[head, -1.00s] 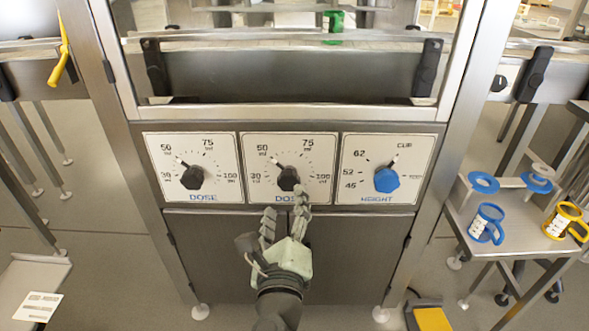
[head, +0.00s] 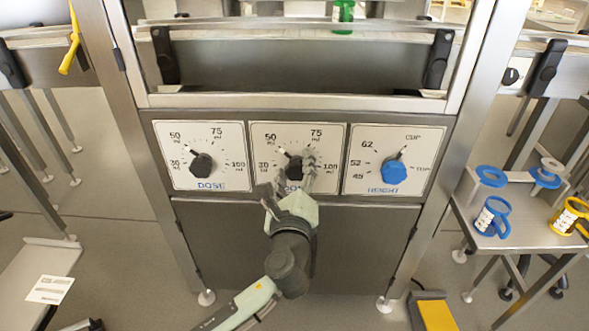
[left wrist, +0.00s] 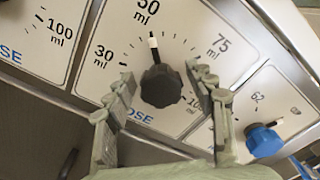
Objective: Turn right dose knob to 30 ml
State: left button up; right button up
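The right dose knob (head: 294,166) is black, on the middle white dial plate (head: 262,133). In the left wrist view this knob (left wrist: 160,88) has its white pointer toward the 50 ml mark, with the 30 ml label (left wrist: 105,56) to its left. My left gripper (head: 289,173) is at this knob. In the left wrist view the left gripper (left wrist: 158,73) has its fingers spread, one on each side of the knob, with gaps visible. Its fingers partly cover the plate in the head view. My right gripper is not in view.
The left dose knob (head: 202,165) is black, and the blue height knob (head: 394,171) is to the right. A steel side table (head: 470,232) at the right holds blue and yellow mugs and rings. A steel panel (head: 350,240) lies below the dials.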

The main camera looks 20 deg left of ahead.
pick_arm(q)
jog(key=c, duration=0.9)
jog(key=shift+f+n, duration=0.1)
jog(key=shift+n, duration=0.2)
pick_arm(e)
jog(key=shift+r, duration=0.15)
pick_arm(q)
jog(key=shift+n+b, duration=0.35)
jog(key=shift+n, duration=0.25)
jog(key=shift+f+n+b, duration=0.1)
jog(key=shift+n+b, duration=0.2)
jog(key=shift+n, duration=0.5)
jog(key=n+b, duration=0.2)
jog(key=n, duration=0.2)
jog(key=shift+a+f, duration=0.1)
jog(key=n+b, duration=0.1)
jog(key=n, duration=0.3)
jog(key=shift+n, duration=0.3)
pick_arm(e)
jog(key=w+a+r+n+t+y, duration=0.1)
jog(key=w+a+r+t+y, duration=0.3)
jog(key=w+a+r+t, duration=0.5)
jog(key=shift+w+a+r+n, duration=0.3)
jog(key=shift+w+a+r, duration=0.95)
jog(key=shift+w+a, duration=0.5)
